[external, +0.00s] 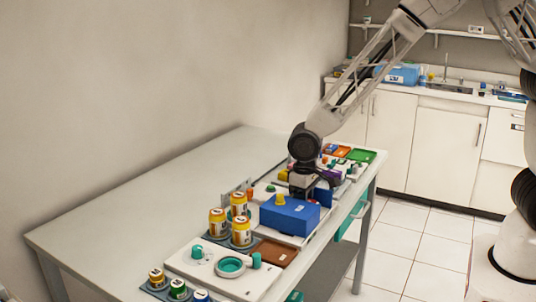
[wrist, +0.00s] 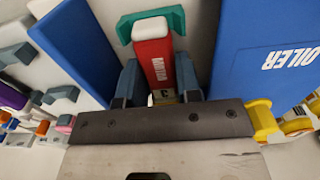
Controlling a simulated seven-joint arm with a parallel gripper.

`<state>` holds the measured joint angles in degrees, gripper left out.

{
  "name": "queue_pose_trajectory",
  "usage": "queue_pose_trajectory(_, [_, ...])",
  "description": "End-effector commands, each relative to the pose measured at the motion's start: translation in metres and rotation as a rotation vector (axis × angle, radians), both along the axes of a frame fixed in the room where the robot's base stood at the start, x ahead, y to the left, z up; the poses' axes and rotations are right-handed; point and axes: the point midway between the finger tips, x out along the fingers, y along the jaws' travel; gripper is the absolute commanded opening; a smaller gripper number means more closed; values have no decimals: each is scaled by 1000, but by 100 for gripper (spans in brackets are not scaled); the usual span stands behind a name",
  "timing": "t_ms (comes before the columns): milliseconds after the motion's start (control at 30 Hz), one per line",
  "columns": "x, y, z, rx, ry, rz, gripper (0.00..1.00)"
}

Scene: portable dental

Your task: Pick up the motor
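The motor (wrist: 153,45), a red block with a pale top and a white printed label, shows at the top centre of the wrist view. Its far end sits in a teal bracket (wrist: 178,19). My gripper's two blue-grey fingers (wrist: 158,72) stand on either side of its near part. Both fingers look very close to its sides; whether they press on it I cannot tell. In the external view my gripper (external: 305,192) points down over the far half of the table, just behind a blue box. The motor is hidden there.
The blue box (external: 290,217) with a yellow knob stands close to my gripper; its label ends in "OILER". Another blue panel (wrist: 80,40) is left of the motor. Orange-labelled jars (external: 240,232) and a white tray (external: 205,262) stand nearer. The table's left side (external: 130,200) is clear.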

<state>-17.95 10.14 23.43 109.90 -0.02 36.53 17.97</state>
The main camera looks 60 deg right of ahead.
Motion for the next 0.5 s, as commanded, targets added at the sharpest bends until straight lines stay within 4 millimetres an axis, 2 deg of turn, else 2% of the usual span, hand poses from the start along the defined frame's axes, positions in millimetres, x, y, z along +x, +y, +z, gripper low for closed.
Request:
queue_pose_trajectory(33, [0,0,0,0,0,0,19])
queue_pose_trajectory(100, [0,0,0,0,0,0,8])
queue_pose_trajectory(133, [0,0,0,0,0,0,7])
queue_pose_trajectory(500, [0,0,6,0,-1,0,7])
